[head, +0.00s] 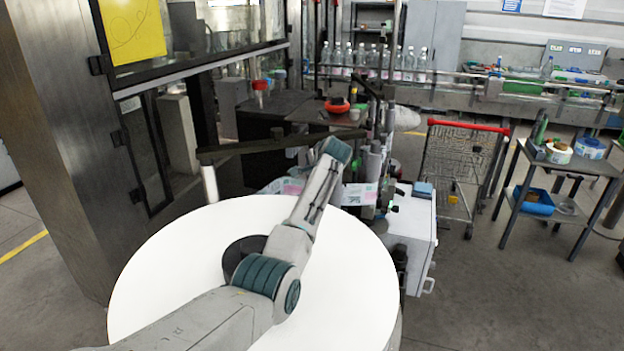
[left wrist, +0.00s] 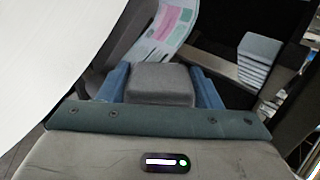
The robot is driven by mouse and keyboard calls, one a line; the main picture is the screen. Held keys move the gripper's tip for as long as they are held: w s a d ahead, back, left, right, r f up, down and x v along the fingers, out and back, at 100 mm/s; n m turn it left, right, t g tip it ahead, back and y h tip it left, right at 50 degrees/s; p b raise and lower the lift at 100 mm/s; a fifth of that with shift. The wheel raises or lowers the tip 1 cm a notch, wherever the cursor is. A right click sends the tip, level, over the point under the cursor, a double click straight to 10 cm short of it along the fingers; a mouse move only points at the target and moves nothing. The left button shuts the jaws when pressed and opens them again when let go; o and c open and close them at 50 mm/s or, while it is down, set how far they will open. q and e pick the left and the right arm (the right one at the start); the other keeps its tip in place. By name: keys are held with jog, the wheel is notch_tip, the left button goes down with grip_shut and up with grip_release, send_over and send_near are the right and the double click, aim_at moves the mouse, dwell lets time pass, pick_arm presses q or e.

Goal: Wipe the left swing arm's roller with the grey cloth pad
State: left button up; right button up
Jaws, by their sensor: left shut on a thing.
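In the left wrist view my left gripper (left wrist: 160,78) is shut on the grey cloth pad (left wrist: 162,90), which sits between its two blue fingers. In the head view my left arm reaches over the white reel, and its wrist hides the fingers and the pad. A dark swing arm (head: 260,145) extends leftward behind my wrist. A pale upright roller (head: 210,184) hangs at its left end, left of my wrist and apart from it. I cannot tell whether the pad touches anything. My right gripper is in neither view.
The large white reel (head: 150,270) fills the foreground. The printed label web (head: 360,194) runs behind it and shows in the left wrist view (left wrist: 168,30). A ribbed grey-blue block (left wrist: 259,62) stands at right there. A white box (head: 412,235) stands right of the reel.

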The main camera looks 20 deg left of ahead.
pick_arm(q)
jog(key=shift+w, duration=0.1)
jog(key=shift+f, duration=0.1)
jog(key=shift+w, duration=0.1)
jog(key=shift+w+d, duration=0.1)
jog(key=shift+d, duration=0.15)
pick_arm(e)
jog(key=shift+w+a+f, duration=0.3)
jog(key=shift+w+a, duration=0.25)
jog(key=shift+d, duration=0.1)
